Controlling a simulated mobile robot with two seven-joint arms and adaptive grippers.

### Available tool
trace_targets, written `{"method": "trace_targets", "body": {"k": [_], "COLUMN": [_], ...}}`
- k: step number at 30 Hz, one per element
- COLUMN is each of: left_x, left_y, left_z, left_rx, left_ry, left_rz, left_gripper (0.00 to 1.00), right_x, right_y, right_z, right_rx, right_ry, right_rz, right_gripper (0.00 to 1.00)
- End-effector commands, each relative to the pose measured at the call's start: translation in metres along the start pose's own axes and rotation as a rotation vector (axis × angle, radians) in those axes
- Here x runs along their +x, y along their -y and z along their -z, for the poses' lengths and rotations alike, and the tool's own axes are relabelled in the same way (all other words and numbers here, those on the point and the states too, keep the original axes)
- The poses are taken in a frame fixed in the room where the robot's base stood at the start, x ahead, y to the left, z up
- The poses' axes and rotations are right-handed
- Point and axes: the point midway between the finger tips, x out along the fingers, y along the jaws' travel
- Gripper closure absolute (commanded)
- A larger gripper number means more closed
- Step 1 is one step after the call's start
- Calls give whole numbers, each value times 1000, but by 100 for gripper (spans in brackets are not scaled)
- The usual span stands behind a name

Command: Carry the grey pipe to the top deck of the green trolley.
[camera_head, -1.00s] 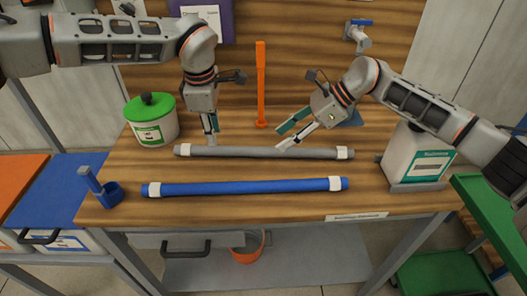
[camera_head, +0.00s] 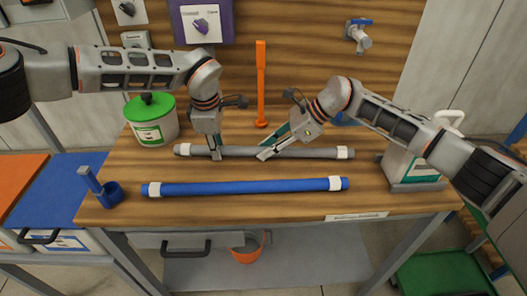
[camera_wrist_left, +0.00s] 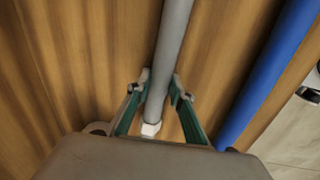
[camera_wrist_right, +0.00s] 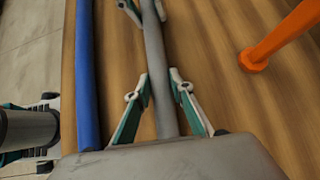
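The grey pipe (camera_head: 311,153) lies across the wooden bench with a white band near each end. My left gripper (camera_head: 216,155) is down at the left part of the pipe. In the left wrist view its open fingers (camera_wrist_left: 161,82) straddle the pipe closely. My right gripper (camera_head: 265,152) is tilted over the pipe near its middle. In the right wrist view its open fingers (camera_wrist_right: 160,80) stand on either side of the pipe with gaps. The green trolley (camera_head: 442,272) is at the lower right; its top deck is largely hidden by my right arm.
A blue pipe (camera_head: 246,187) lies parallel in front. An orange upright post (camera_head: 261,85) stands behind the grey pipe. A green-lidded tub (camera_head: 152,122) is at the left, a blue holder (camera_head: 108,192) at the front left, and a white-green box (camera_head: 411,168) at the right.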

Motion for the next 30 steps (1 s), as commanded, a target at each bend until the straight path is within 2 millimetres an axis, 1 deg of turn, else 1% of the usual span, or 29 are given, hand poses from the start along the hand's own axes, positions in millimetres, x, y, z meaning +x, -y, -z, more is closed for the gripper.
{"method": "trace_targets", "body": {"k": [1, 2, 13, 17, 23, 30], "left_x": [0, 0, -2, -6, -24, -52], "left_y": [0, 0, -1, -2, -6, -11], "left_z": [0, 0, 0, 0, 0, 0], "left_rx": [0, 0, 0, 0, 0, -1], "left_ry": [0, 0, 1, 1, 1, 0], "left_rz": [0, 0, -3, -6, -16, -28], "left_gripper": [100, 100, 100, 100, 100, 100], "right_x": [0, 0, -1, -5, -17, -37], "right_y": [0, 0, 0, 0, 1, 2], "right_z": [0, 0, -2, -6, -18, -38], "right_rx": [0, 0, -1, -4, -11, -20], "right_ry": [0, 0, 2, 3, 3, 3], "right_rz": [0, 0, 0, 2, 9, 18], "right_gripper": [95, 100, 100, 100, 100, 100]}}
